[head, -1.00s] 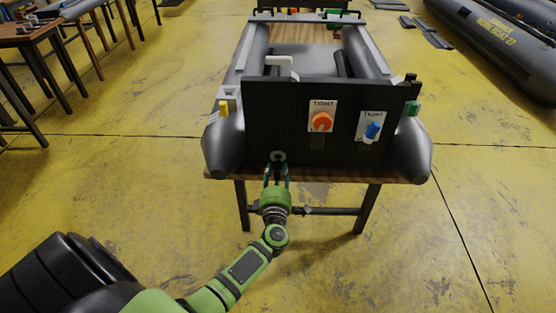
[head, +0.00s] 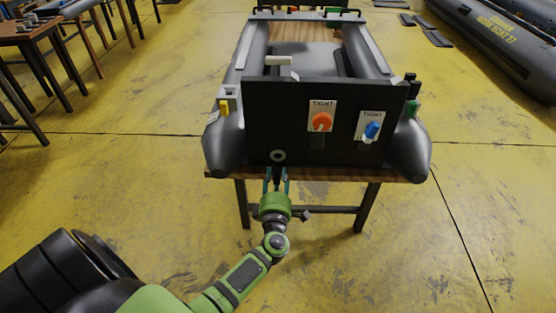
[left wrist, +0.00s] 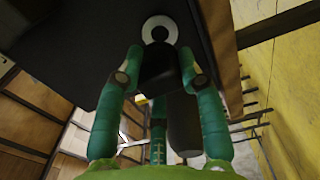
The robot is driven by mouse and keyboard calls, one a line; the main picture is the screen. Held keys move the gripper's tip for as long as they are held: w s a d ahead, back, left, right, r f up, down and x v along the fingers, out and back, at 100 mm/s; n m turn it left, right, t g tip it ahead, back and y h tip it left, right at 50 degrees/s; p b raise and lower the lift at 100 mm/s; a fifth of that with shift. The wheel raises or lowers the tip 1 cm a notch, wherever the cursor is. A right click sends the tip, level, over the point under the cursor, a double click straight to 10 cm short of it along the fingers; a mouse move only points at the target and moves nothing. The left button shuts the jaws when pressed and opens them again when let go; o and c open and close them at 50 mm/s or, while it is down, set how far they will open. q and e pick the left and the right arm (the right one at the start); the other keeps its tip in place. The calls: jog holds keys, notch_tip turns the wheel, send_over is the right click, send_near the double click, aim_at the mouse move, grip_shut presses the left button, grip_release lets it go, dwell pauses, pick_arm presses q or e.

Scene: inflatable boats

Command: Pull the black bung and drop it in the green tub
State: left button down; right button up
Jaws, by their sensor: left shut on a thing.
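My left gripper (head: 276,172) is in front of the boat's dark transom (head: 300,105), just below a pale drain ring (head: 278,156) at its lower left. In the left wrist view the fingers (left wrist: 160,66) are closed on both sides of the black bung (left wrist: 158,76). The bung lies in line with the pale ring (left wrist: 160,19), and its far end overlaps the ring's dark middle. In the head view the bung is hard to make out against the dark parts. I see no green tub in these views. My right gripper is out of view.
The grey inflatable boat rests on a wooden table (head: 310,172). The transom carries an orange knob (head: 320,121) and a blue knob (head: 372,130). Yellow (head: 224,107) and green (head: 412,107) fittings sit on the tubes.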

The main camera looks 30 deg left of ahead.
aim_at(277, 181)
pick_arm(q)
jog(key=shift+s, duration=0.1)
jog(key=shift+p+v, duration=0.55)
jog(key=shift+v, duration=1.1)
